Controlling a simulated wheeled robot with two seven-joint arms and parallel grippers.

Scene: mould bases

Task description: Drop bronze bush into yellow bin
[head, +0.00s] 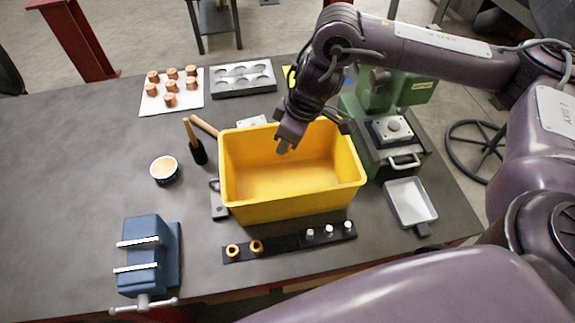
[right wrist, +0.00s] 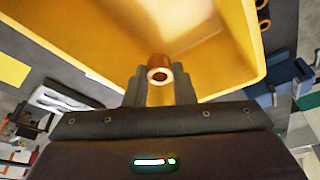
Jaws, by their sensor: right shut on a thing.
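The yellow bin (head: 290,207) stands open on the dark table, and its inside looks empty. My right gripper (head: 284,146) is over the bin's opening, near its back left part. In the right wrist view, the right gripper is shut on a bronze bush (right wrist: 160,69), a short hollow ring seen end-on between the fingertips. The yellow bin (right wrist: 85,35) fills the view behind the bush. In the head view the held bush cannot be made out. My left gripper is not in view.
A black strip (head: 283,244) with two bronze bushes and several white-topped pins lies in front of the bin. A blue vice (head: 146,262) stands front left, a green machine (head: 383,130) right. Copper parts sit on a white plate (head: 191,101).

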